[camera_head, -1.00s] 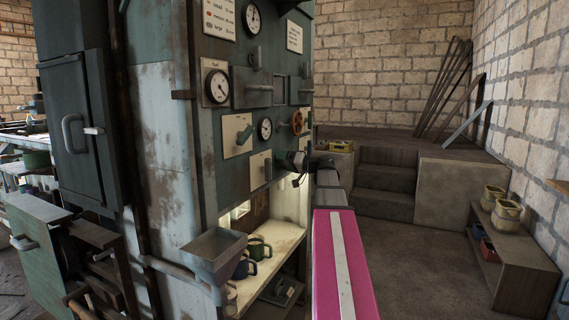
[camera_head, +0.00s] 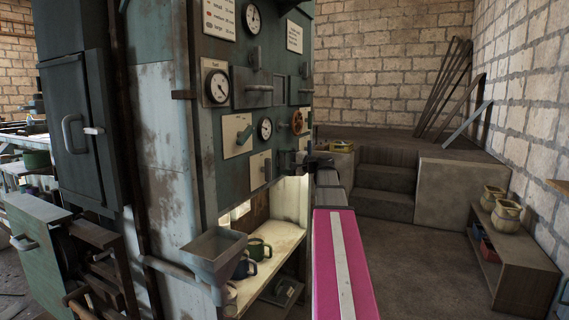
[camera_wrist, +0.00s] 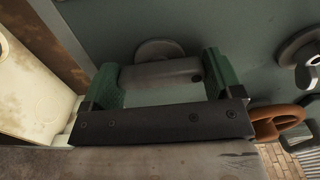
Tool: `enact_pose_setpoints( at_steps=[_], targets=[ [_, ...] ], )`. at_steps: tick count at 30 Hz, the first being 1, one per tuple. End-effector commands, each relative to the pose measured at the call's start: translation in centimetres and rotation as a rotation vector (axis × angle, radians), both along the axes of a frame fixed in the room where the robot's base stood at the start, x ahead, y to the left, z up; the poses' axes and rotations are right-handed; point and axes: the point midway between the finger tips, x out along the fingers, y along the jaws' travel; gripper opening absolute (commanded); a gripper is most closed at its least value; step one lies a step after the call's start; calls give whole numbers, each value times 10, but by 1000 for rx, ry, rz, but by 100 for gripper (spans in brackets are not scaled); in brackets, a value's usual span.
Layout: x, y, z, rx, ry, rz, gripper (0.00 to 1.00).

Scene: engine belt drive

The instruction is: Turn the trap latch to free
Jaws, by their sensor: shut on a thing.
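My gripper (camera_wrist: 160,76) has its two green-padded fingers closed at either end of a short grey bar handle (camera_wrist: 165,73). The bar stands out from a round base on the blue-green panel, and I take it to be the trap latch. In the head view my gripper (camera_head: 293,160) is at the lower right edge of the machine's panel (camera_head: 232,163), at the end of my arm. There the latch is too small and hidden to make out.
An orange-brown handwheel (camera_wrist: 277,119) is close at the right of my gripper. Gauges, plates and other levers crowd the panel. Below is a lit shelf (camera_head: 287,240) with mugs (camera_head: 259,249). A grey hopper (camera_head: 214,247) juts out at the left.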

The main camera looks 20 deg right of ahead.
Motion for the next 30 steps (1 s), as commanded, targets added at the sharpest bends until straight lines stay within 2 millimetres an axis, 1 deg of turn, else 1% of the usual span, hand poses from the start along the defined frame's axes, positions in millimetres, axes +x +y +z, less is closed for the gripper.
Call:
enact_pose_setpoints(
  at_steps=[7,20,21,22,30],
  targets=[
    [0,-1,-1,37,39,0,61],
    [0,-1,-1,44,47,-1,61],
    [0,-1,-1,44,47,-1,92],
    [0,-1,-1,44,47,-1,100],
    [-2,-2,0,43,45,-1,100]
  ],
)
